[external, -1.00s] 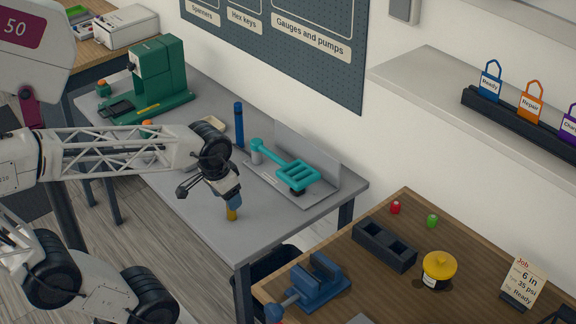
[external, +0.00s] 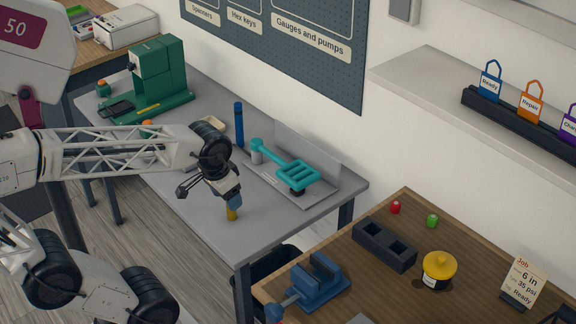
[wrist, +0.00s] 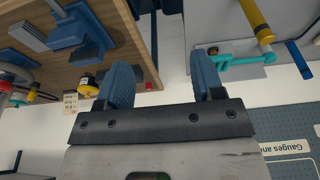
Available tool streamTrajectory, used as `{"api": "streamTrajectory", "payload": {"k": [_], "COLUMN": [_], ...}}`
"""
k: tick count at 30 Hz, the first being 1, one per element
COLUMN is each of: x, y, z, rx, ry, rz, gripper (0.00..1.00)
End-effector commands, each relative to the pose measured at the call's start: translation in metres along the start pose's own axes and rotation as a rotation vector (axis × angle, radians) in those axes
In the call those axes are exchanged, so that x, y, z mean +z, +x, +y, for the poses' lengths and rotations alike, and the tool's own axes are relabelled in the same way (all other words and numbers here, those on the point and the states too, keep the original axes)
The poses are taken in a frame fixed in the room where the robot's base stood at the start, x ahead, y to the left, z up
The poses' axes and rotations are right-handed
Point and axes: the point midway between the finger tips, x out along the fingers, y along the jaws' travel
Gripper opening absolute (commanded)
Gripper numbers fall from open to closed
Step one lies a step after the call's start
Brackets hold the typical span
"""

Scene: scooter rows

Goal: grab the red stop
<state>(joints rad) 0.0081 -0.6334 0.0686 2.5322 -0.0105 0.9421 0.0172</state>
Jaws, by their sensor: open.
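The red stop (external: 395,207) is a small red piece standing on the wooden bench at the right, just left of a similar green piece (external: 432,221). My gripper (external: 235,201) is over the grey table, well to the left of the red stop and apart from it. In the wrist view its two blue fingers (wrist: 163,82) are spread with nothing between them.
The wooden bench also holds a dark two-pocket block (external: 384,246), a yellow-lidded pot (external: 438,268), a blue vise (external: 318,283) and a job card (external: 523,282). On the grey table are a yellow cylinder (external: 231,214) close to my gripper and a teal tool (external: 290,170). A gap separates the tables.

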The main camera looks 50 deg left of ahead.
Motion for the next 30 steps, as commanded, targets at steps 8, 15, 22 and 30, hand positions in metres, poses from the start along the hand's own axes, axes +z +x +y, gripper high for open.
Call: {"api": "streamTrajectory", "payload": {"k": [8,15,22,30], "x": [-0.003,-0.032,-0.092,-0.173], "y": [0.001,0.010,0.029,0.059], "z": [-0.001,-0.007,-0.018,-0.025], "rx": [-0.003,-0.039,-0.101,-0.146], "ry": [0.000,0.006,0.034,0.097], "rz": [0.004,0.053,0.167,0.327], "gripper": [0.61,0.61,0.61,0.61]}}
